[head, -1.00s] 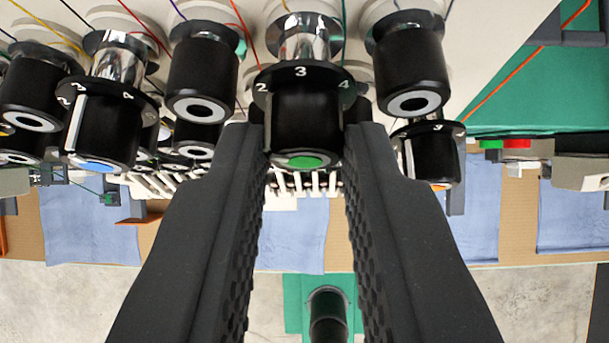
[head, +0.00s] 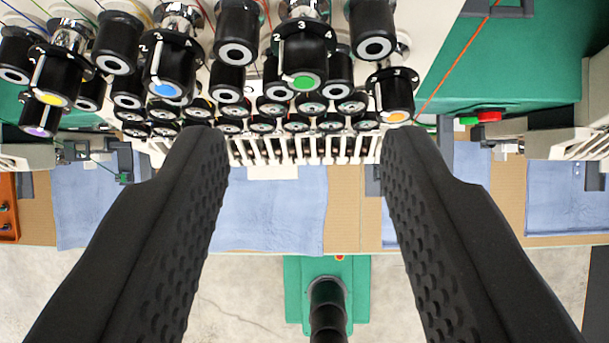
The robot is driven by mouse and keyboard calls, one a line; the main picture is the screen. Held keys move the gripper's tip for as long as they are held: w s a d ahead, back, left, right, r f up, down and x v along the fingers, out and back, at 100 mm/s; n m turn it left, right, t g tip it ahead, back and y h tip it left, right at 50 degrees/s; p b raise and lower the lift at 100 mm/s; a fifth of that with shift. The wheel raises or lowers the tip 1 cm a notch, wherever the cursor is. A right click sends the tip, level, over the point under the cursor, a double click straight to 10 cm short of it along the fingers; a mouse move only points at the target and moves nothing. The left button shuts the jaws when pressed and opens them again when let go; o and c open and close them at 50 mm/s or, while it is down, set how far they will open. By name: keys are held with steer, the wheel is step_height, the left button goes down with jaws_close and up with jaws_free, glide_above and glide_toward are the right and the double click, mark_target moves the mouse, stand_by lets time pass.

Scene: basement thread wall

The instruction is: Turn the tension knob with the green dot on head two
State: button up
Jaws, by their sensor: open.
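The black tension knob with the green dot (head: 303,68) is in the upper middle of the head view. It has a dial collar with white numbers 2, 3 and 4 and a white line on its left side. My gripper (head: 305,140) is wide open and empty. Its two dark fingers stand left and right, with their tips below the green-dot knob in the picture and apart from it. The whole front of the knob shows between them.
Knobs with blue (head: 168,72), orange (head: 391,92), yellow (head: 54,82) and purple (head: 39,120) dots stand to the sides. Plain black knobs and small discs crowd around. Coloured threads run above. A red and a green button (head: 489,116) sit at right.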

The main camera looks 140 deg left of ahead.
steer(key=p+v, duration=0.2)
steer(key=v, duration=0.5)
steer(key=shift+s+r, duration=0.2)
steer(key=shift+r, duration=0.1)
steer(key=shift+s+f, duration=0.1)
steer(key=s+f+t+b, duration=0.3)
steer(key=s+t+b, duration=0.1)
steer(key=s+b, duration=0.4)
steer(key=s+d+f+t+b, duration=0.1)
steer(key=s+f+t+b, duration=0.3)
steer(key=s+b, duration=0.5)
steer(key=shift+s+d+t, duration=0.25)
steer(key=shift+d+t, duration=0.05)
steer(key=shift+d, duration=0.05)
stand_by(1.8)
